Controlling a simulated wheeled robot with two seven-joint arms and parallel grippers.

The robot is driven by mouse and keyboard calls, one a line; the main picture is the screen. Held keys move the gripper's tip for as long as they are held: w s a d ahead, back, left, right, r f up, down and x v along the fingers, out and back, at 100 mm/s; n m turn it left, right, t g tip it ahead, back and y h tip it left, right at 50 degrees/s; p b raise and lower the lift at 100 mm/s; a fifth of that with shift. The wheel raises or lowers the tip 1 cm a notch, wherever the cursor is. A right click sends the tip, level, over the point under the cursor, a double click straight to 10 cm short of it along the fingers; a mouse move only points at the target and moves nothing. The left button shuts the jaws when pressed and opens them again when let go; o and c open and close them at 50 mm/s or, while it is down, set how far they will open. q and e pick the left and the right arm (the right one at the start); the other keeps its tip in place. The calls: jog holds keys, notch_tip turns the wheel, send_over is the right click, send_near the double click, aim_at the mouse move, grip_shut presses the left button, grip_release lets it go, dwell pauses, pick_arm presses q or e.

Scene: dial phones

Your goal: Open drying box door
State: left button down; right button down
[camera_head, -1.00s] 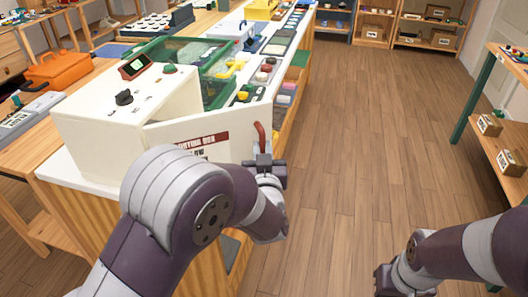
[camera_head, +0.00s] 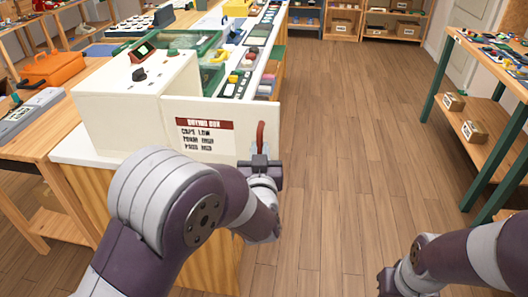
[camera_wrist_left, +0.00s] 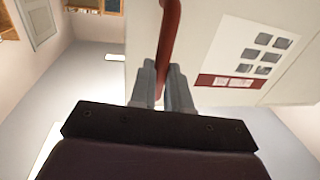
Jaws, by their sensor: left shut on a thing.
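The drying box (camera_head: 135,100) is a white cabinet at the left end of the bench in the head view. Its white door (camera_head: 220,112) stands swung out to the right of the body, its labelled face towards me. A red upright handle (camera_head: 261,134) is near the door's free edge; it also shows in the left wrist view (camera_wrist_left: 170,35). My left gripper (camera_head: 261,160) is shut on the lower part of the handle, its fingers (camera_wrist_left: 163,82) on either side of it. My right gripper (camera_head: 387,281) is low at the right, away from the box, its fingers barely visible.
The bench behind the door carries green bins (camera_head: 212,52) and small coloured parts. An orange case (camera_head: 53,68) is on the left table. A shelf table (camera_head: 480,92) stands at the right. The wooden floor (camera_head: 345,120) between is clear.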

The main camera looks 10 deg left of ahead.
pick_arm(q)
jog(key=shift+s+a+r+y, duration=0.15)
jog(key=shift+a+r+y, duration=0.15)
jog(key=shift+a, duration=0.2)
pick_arm(e)
jog(key=shift+s, duration=0.15)
pick_arm(q)
jog(key=c, duration=1.1)
grip_release()
jog(key=shift+a, duration=0.2)
jog(key=shift+a+f+n, duration=0.15)
jog(key=shift+a+n, duration=0.15)
jog(key=shift+a, duration=0.05)
jog(key=shift+d, duration=0.25)
jog(key=shift+f, duration=0.1)
pick_arm(e)
jog(key=shift+a, duration=0.35)
